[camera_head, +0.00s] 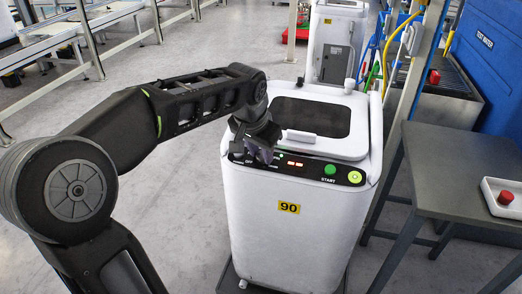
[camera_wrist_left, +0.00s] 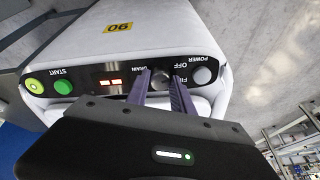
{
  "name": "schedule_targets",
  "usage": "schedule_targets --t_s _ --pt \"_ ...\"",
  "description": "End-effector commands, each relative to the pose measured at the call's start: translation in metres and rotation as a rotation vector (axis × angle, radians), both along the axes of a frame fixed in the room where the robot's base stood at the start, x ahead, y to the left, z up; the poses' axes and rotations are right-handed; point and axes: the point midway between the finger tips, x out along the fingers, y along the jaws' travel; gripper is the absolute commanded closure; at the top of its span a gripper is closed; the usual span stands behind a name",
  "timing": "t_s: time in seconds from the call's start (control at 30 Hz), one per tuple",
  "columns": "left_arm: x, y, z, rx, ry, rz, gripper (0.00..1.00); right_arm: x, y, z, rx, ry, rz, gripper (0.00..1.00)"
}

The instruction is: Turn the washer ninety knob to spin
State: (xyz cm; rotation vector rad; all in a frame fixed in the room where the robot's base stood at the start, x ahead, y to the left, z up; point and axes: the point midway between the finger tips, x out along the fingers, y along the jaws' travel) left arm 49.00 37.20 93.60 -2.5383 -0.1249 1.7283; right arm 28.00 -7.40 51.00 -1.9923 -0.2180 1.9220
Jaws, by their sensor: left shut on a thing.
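The white washer (camera_head: 285,235) marked 90 stands in the middle of the head view; its front also shows in the left wrist view (camera_wrist_left: 75,42). My left arm reaches in from the left, and its gripper (camera_head: 262,152) is at the left part of the washer's dark control panel. In the left wrist view the two purple fingers (camera_wrist_left: 160,88) are shut on the round grey knob (camera_wrist_left: 160,80), one on each side. OFF and DRAIN labels show around it. The knob's pointer cannot be made out. In the head view my gripper hides the knob. My right gripper is out of view.
The panel also has a red display (camera_head: 295,164), a green START button (camera_head: 330,169) and a yellow-green button (camera_head: 354,177). A grey table (camera_head: 455,165) with a red-button box (camera_head: 504,197) stands at right. Another washer (camera_head: 337,45) stands behind. Floor left of the washer is clear.

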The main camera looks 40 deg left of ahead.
Motion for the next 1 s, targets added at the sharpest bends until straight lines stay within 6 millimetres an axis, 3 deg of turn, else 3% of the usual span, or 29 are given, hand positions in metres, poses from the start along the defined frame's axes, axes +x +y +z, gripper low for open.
schedule_targets --t_s 1.0 --pt "0.000 0.000 0.002 0.292 0.101 -0.911 1.00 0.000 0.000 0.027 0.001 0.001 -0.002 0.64"
